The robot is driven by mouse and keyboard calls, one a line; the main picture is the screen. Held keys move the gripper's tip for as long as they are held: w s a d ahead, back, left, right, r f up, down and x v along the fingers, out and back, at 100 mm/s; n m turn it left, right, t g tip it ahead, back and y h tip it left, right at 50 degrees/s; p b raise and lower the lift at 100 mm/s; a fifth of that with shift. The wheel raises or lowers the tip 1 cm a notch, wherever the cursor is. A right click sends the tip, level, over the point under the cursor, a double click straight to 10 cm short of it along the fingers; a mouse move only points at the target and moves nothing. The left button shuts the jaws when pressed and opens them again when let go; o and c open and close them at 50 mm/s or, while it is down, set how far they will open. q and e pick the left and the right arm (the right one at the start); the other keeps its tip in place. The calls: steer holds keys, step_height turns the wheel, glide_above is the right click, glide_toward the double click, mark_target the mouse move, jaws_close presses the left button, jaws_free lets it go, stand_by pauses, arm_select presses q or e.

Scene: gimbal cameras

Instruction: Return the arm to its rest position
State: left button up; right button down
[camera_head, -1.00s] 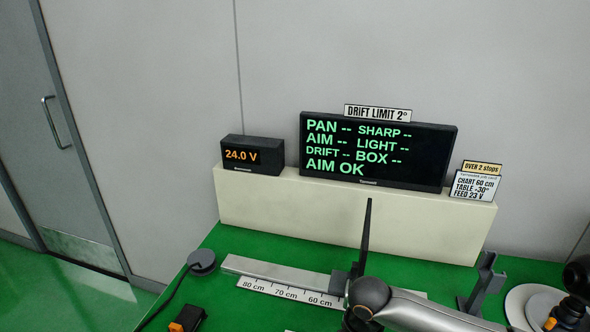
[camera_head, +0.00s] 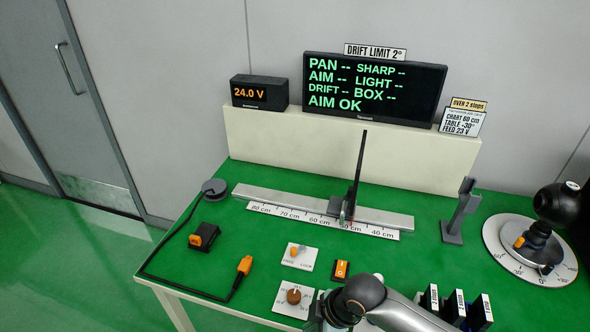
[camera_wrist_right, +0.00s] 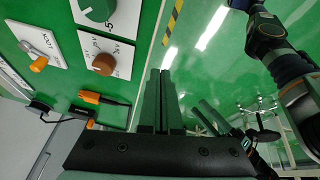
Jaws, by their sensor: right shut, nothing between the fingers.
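My right arm, grey with a dark wrist joint (camera_head: 362,294), enters the head view at the bottom, low over the front of the green table. Its gripper is cut off or hidden there. In the right wrist view my right gripper (camera_wrist_right: 161,75) is shut and empty, its two dark fingers side by side. The fingers lie over the green area beside the table's knob panels and touch nothing visible.
The table holds a rail with a black upright plate (camera_head: 357,172), a switch plate (camera_head: 300,256), a brown knob panel (camera_head: 293,299), an orange plug (camera_head: 244,265), labelled black blocks (camera_head: 455,305) and a camera on a round dial (camera_head: 500,252). A display (camera_head: 373,90) stands behind.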

steer(key=s+d+f+m+t+h, duration=0.1)
steer(key=s+d+f+m+t, duration=0.3)
steer(key=s+d+m, duration=0.1)
steer(key=s+d+f+m+t+h, duration=0.1)
steer(key=s+d+f+m+t, duration=0.2)
steer(key=s+d+m, duration=0.3)
steer(key=d+m, duration=0.2)
steer(key=m, duration=0.2)
steer(key=shift+d+f+t, duration=0.3)
steer(key=shift+f+t, duration=0.1)
steer(key=shift+s, duration=0.1)
